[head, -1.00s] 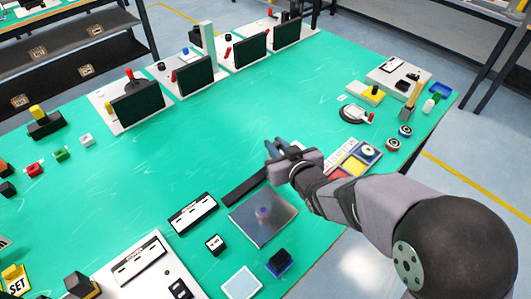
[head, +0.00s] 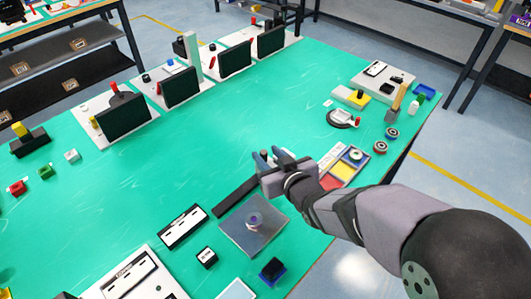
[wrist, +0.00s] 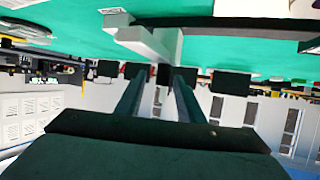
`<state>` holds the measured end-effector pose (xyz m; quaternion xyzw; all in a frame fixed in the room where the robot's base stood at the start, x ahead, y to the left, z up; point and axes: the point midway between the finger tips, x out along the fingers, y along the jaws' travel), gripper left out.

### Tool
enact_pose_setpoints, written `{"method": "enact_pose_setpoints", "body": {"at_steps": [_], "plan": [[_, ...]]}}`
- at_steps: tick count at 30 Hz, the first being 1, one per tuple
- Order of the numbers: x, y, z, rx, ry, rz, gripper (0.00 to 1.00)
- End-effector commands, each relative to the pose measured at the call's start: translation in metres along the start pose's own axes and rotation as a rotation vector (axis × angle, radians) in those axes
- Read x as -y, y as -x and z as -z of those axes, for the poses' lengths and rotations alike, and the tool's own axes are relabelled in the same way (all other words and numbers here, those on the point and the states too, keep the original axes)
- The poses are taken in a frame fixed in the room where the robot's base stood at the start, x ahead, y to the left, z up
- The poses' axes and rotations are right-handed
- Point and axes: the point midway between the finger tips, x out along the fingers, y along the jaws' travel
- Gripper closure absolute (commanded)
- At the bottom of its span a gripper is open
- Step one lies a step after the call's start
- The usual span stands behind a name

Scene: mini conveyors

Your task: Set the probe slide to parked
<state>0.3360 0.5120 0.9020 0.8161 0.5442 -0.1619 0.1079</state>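My gripper (head: 270,158) is above the middle of the green table, with its two dark fingers apart and nothing between them. The fingers also stand apart in the wrist view (wrist: 157,95). No part is clearly marked as the probe slide. Several white stations with dark upright panels line the far edge, among them one at the left (head: 123,115) with small red and yellow parts. A pale upright post (head: 193,58) stands among these stations. My gripper is well short of them and touches none.
Near my gripper lie a dark bar (head: 236,197) and a grey metal plate (head: 240,232). A tray with coloured squares (head: 333,178) is beside my forearm. A white labelled panel (head: 182,226) lies at the front. The table's centre left is clear.

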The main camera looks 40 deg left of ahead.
Motion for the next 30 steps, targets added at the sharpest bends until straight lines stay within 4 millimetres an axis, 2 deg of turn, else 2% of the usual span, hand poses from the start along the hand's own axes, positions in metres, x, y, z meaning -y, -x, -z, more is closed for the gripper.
{"method": "enact_pose_setpoints", "body": {"at_steps": [6, 12, 30], "plan": [[-0.001, 0.028, 0.0, -0.002, 0.0, -0.001, 0.65], [-0.001, 0.045, 0.001, -0.002, 0.001, -0.001, 0.65], [-0.001, 0.05, 0.001, -0.002, 0.0, -0.002, 0.65]]}}
